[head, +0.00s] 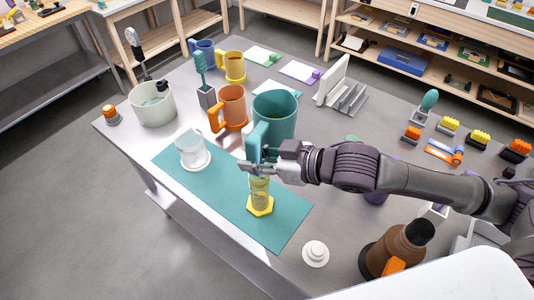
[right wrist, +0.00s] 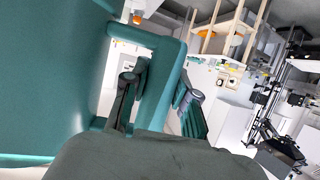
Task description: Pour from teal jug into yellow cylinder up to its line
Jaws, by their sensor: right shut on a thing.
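The teal jug (head: 275,112) is in the middle of the head view, roughly upright, its open rim toward the camera. My right gripper (head: 252,167) is shut on its handle. In the right wrist view the jug's wall (right wrist: 50,75) fills the left, and its handle (right wrist: 168,65) passes between the fingers (right wrist: 155,95). The yellow cylinder (head: 260,197), clear with a yellow hexagonal foot, stands upright on the teal mat (head: 225,190), just below my gripper in the picture. The gripper partly covers its top. Its line and liquid level are too small to tell. My left gripper is out of view.
A clear beaker (head: 192,148) stands on the mat's left part. An orange mug (head: 232,107) is close left of the jug. A white knobbed piece (head: 316,253) and a brown jug (head: 395,250) stand at the front right. A grey rack (head: 345,98) stands behind.

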